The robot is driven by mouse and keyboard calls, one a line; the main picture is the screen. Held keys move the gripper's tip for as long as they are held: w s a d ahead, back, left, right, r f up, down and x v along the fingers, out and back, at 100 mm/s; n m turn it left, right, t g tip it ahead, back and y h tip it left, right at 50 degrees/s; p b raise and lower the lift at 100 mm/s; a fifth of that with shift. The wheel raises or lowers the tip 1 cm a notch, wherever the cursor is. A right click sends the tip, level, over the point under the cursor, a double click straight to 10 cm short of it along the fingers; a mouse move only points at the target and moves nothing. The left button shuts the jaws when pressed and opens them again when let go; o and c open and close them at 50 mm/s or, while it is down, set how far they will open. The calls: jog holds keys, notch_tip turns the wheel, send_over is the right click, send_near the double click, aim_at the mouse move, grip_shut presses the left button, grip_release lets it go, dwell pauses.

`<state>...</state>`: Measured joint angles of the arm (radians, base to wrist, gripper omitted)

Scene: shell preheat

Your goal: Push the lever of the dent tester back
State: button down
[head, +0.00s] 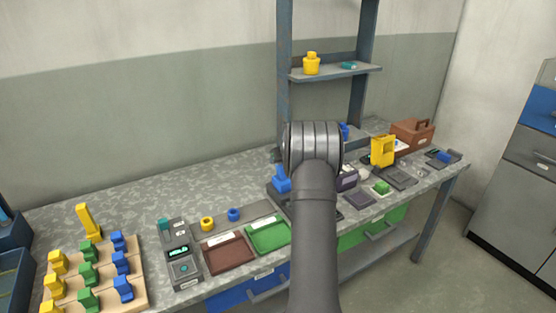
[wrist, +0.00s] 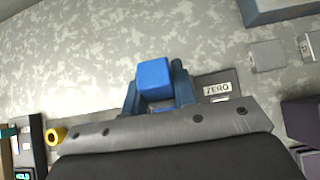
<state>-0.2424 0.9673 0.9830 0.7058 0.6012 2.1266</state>
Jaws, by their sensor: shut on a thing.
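The dent tester appears to be the dark device (head: 278,197) at the middle of the bench, largely hidden by my arm. A plate marked ZERO (wrist: 217,89) shows just right of my gripper in the wrist view. My gripper (wrist: 157,92) is shut on a blue block (wrist: 155,76), with a blue-grey finger on each side of it. I cannot tell whether this block is the lever's handle. In the head view my gripper is hidden behind my arm, and a blue piece (head: 281,181) shows just left of the arm over the dark device.
To the left are a green tray (head: 268,236), a brown tray (head: 229,251), a yellow ring (head: 207,223) and a grey meter (head: 183,267). A wooden rack (head: 142,290) holds several coloured pieces. A yellow device (head: 383,150) stands right. A shelf post (head: 284,80) rises behind.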

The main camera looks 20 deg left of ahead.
jog(key=c, duration=1.2)
grip_release()
jog(key=shift+o, duration=0.2)
jog(key=v, duration=1.7)
jog(key=shift+r, duration=0.15)
jog(key=x, duration=1.7)
